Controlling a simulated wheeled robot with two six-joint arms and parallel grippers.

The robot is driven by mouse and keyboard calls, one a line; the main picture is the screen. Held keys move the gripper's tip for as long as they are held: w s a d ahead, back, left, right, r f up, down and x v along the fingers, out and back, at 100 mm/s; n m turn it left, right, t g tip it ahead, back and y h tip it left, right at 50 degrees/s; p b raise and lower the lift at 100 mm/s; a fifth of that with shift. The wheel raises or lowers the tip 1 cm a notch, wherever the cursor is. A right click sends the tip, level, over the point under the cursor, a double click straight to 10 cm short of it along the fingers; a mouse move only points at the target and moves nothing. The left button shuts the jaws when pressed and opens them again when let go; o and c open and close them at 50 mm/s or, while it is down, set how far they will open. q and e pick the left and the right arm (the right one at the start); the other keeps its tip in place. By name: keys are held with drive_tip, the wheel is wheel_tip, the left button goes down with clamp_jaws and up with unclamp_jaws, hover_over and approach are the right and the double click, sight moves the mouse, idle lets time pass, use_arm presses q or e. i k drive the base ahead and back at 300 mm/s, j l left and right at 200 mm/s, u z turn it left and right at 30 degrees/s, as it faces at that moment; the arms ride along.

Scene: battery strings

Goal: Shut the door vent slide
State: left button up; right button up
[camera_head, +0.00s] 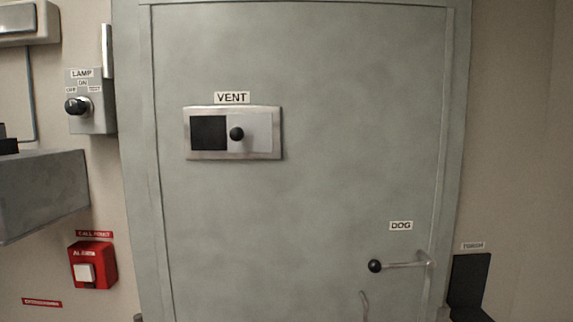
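The vent slide (259,133) is a light grey plate with a black knob (236,134) at its left end. It sits in a metal frame (232,156) on the grey-green door (310,200), under a VENT label (232,98). The slide covers the right part of the frame. A dark opening (208,133) shows to the left of the slide. The door looks closed in its frame. Neither of my grippers is in view, and nothing touches the knob.
A DOG lever (403,265) with a black ball sticks out at the door's lower right. Left of the door are a lamp switch box (92,103), a red alarm box (92,265) and a grey box (40,194). The space before the vent looks clear.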

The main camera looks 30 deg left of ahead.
sight(238, 134)
drive_tip(key=u, duration=1.45)
